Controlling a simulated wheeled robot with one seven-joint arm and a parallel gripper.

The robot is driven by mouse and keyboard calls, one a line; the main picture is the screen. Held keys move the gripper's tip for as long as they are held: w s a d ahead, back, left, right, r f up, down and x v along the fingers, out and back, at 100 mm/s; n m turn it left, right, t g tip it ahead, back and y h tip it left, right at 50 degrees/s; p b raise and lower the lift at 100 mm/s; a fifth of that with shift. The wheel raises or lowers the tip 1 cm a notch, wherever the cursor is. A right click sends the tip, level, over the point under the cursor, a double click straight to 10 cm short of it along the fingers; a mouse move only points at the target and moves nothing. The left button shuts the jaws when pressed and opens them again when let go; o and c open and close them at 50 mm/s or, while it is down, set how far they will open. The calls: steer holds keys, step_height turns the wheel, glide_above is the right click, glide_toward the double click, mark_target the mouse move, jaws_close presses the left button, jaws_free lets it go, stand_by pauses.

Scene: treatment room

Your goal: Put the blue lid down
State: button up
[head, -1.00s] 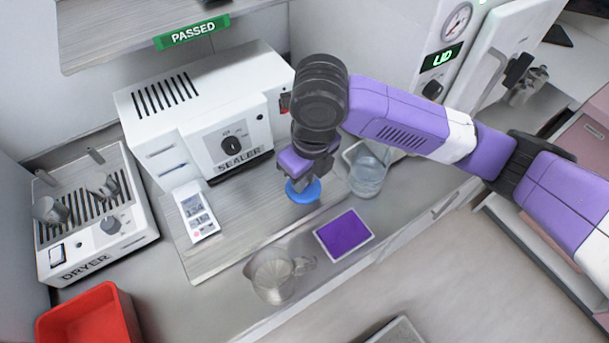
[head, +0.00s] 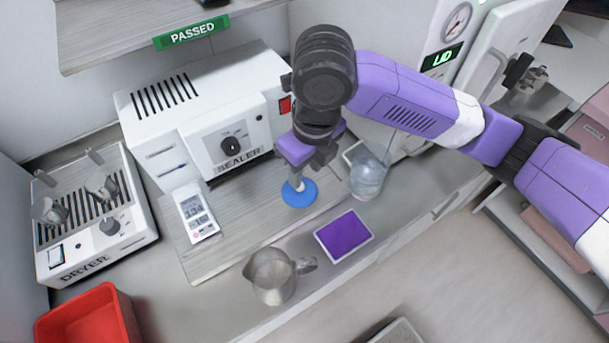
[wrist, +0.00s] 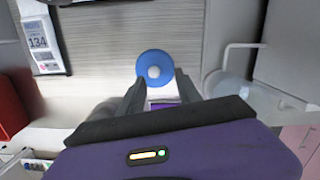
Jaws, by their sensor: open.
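The blue lid (head: 299,193) lies on the grey wood-grain board (head: 240,232) in front of the sealer. It is a flat round disc with a pale knob in its middle. My gripper (head: 311,170) is above the lid, with its fingers pointing down and a gap above the disc. In the wrist view the lid (wrist: 155,70) shows just beyond the tips of my gripper (wrist: 157,82), which are spread apart with nothing held between them.
A clear jar (head: 367,178) stands close to the right. A purple pad (head: 343,235) and a metal jug (head: 272,276) are in front. The sealer (head: 225,140) stands behind, with a white meter (head: 196,212) to the left.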

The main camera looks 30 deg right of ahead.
mark_target(309, 192)
step_height(309, 192, up, 8)
steer(key=s, duration=0.1)
steer(key=shift+d, duration=0.1)
stand_by(0.6)
